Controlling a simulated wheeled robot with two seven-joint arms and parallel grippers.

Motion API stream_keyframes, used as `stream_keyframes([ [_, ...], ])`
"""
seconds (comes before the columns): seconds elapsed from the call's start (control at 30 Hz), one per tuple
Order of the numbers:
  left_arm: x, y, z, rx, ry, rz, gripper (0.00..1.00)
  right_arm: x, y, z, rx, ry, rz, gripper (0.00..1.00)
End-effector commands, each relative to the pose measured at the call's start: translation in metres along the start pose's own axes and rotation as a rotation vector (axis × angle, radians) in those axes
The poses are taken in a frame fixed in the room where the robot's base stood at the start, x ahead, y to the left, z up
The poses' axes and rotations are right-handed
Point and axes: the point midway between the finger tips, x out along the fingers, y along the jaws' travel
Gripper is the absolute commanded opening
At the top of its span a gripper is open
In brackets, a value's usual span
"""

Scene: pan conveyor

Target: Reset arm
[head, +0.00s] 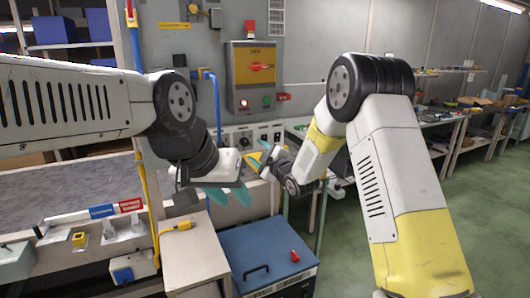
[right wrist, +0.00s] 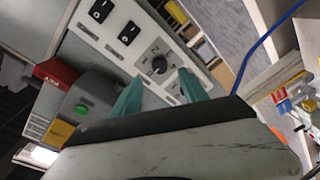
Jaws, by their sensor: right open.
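My right gripper (head: 258,153) is in front of the grey switch panel (head: 240,138) in the head view. In the right wrist view its two teal fingers (right wrist: 160,88) stand apart with nothing between them, and the panel's rotary knob (right wrist: 159,65) shows beyond the gap. I cannot tell whether the fingers touch the panel. My left gripper (head: 228,196) is lower and to the left, above the blue box and the pale cabinet. Its teal fingers point down to the right; how far apart they are is unclear, and I see nothing held.
A yellow control box (head: 254,77) with a red switch is on the wall above. A blue box (head: 262,255) with a red item on it and a pale cabinet (head: 195,254) stand below. A conveyor bed (head: 75,185) is at the left. Green floor (head: 460,215) is open at the right.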

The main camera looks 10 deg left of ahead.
Motion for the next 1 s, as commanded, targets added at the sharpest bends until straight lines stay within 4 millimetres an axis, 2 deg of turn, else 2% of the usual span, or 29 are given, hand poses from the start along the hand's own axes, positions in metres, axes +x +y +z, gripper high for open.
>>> stream_keyframes([
  [0.17,0.0,0.0,0.0,0.0,0.0,0.0,0.36,-0.005,0.011,0.002,0.017,-0.023,0.0,0.51],
  [0.27,0.0,0.0,0.0,0.0,0.0,0.0,0.36,-0.019,0.038,0.009,0.071,-0.091,-0.005,0.51],
  [0.37,0.0,0.0,0.0,0.0,0.0,0.0,0.36,-0.05,0.073,0.019,0.17,-0.202,-0.017,0.51],
  [0.5,0.0,0.0,0.0,0.0,0.0,0.0,0.36,-0.111,0.114,0.029,0.349,-0.375,-0.03,0.51],
  [0.57,0.0,0.0,0.0,0.0,0.0,0.0,0.36,-0.141,0.126,0.032,0.431,-0.447,-0.034,0.51],
  [0.7,0.0,0.0,0.0,0.0,0.0,0.0,0.36,-0.217,0.14,0.029,0.627,-0.604,-0.037,0.51],
  [0.87,0.0,0.0,0.0,0.0,0.0,0.0,0.36,-0.309,0.135,0.015,0.858,-0.772,-0.035,0.51],
  [1.0,0.0,0.0,0.0,0.0,0.0,0.0,0.36,-0.387,0.113,-0.006,1.053,-0.91,-0.034,0.51],
])
